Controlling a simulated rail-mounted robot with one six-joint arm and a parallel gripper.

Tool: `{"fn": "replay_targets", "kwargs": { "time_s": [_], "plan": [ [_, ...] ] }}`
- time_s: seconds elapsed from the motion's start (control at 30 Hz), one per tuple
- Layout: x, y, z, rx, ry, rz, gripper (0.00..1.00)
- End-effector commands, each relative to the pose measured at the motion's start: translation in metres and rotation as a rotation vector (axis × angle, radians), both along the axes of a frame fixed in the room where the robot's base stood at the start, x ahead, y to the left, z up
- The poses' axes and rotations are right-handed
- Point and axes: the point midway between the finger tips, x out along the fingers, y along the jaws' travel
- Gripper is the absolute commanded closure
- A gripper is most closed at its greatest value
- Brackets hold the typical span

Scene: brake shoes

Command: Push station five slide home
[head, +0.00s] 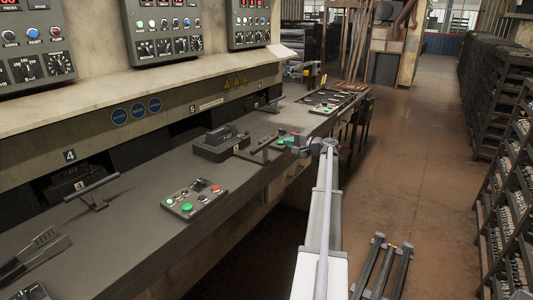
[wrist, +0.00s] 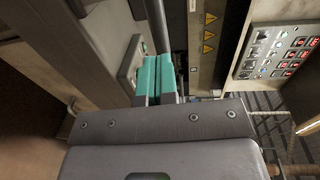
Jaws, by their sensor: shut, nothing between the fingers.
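The station five slide (head: 220,143) is a dark block standing out on the bench in front of the opening by the "5" label (head: 192,108). Its bar handle (head: 265,143) is on the side toward the aisle. My gripper (head: 287,143) is just right of that handle, at the bench's front edge. In the wrist view my gripper's teal fingers (wrist: 154,78) are shut together and empty. A dark bar (wrist: 156,25), likely the handle, lies just beyond the fingertips; I cannot tell whether they touch.
A button box (head: 294,134) stands close to my gripper; its side shows in the wrist view (wrist: 130,60). Station four's slide (head: 70,184), its handle (head: 92,190) and another button box (head: 193,198) are nearer. Racks (head: 500,120) line the right; the aisle floor is open.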

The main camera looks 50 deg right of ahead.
Motion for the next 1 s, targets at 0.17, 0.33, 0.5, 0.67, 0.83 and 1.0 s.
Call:
{"fn": "replay_targets", "kwargs": {
  "time_s": [0.17, 0.33, 0.5, 0.67, 0.83, 1.0],
  "plan": [
    [0.008, 0.001, 0.0, 0.0, 0.0, 0.001, 1.0],
    [0.015, 0.003, 0.0, 0.0, 0.0, 0.002, 1.0],
    [0.021, 0.004, 0.0, 0.0, 0.0, 0.002, 1.0],
    [0.027, 0.005, 0.0, 0.0, 0.0, 0.001, 1.0],
    [0.034, 0.006, 0.0, 0.0, 0.0, 0.001, 1.0],
    [0.041, 0.007, 0.0, 0.0, 0.0, 0.002, 1.0]
  ]
}}
